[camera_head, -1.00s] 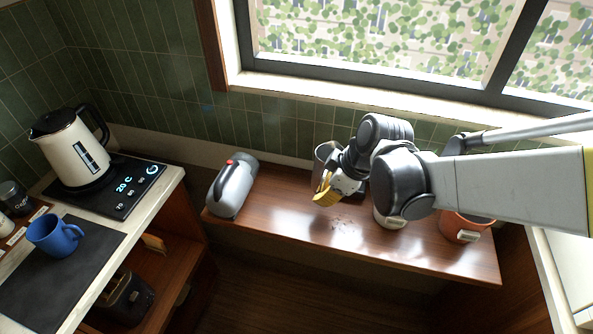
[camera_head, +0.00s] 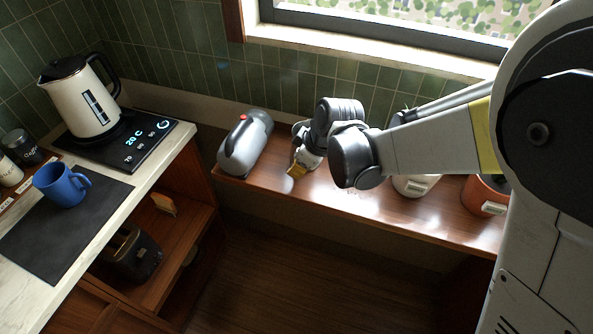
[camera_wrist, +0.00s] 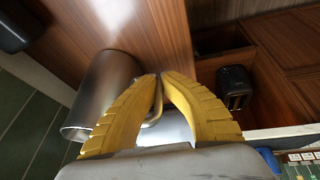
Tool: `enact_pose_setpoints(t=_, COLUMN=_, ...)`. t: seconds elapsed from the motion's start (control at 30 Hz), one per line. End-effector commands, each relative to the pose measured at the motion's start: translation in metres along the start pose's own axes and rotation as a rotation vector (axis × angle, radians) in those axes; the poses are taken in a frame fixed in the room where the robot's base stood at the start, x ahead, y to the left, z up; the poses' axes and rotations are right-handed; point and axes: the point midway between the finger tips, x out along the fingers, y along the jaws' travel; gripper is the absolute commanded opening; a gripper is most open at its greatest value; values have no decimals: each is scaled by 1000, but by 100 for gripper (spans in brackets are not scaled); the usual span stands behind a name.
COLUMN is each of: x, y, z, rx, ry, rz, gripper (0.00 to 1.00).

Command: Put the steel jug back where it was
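The steel jug (camera_wrist: 102,88) is a plain grey metal cylinder with a loop handle. In the wrist view it is left of my yellow fingers, with its handle between them. In the head view only a sliver of the jug (camera_head: 298,130) shows behind my wrist, over the wooden shelf (camera_head: 345,200). My gripper (camera_head: 296,171) has its fingertips together at the handle; it also shows in the wrist view (camera_wrist: 160,78). I cannot tell whether the jug's base touches the shelf.
A white pot (camera_head: 413,186) and an orange pot (camera_head: 484,196) stand right. The counter at left holds a kettle (camera_head: 85,98) and blue mug (camera_head: 62,186). The shelf is bare between gripper and white pot.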

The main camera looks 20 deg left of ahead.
Motion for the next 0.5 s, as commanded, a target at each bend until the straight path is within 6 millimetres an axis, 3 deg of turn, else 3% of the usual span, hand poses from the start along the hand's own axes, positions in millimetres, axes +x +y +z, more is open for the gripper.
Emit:
enact_pose_setpoints(t=0.27, x=1, y=0, z=1, rx=0, ry=0, rz=1, gripper=0)
enact_pose_setpoints(t=0.37, x=0, y=0, z=1, rx=0, ry=0, rz=0, gripper=27)
enact_pose_setpoints(t=0.5, x=0, y=0, z=1, rx=0, ry=0, rz=0, gripper=27)
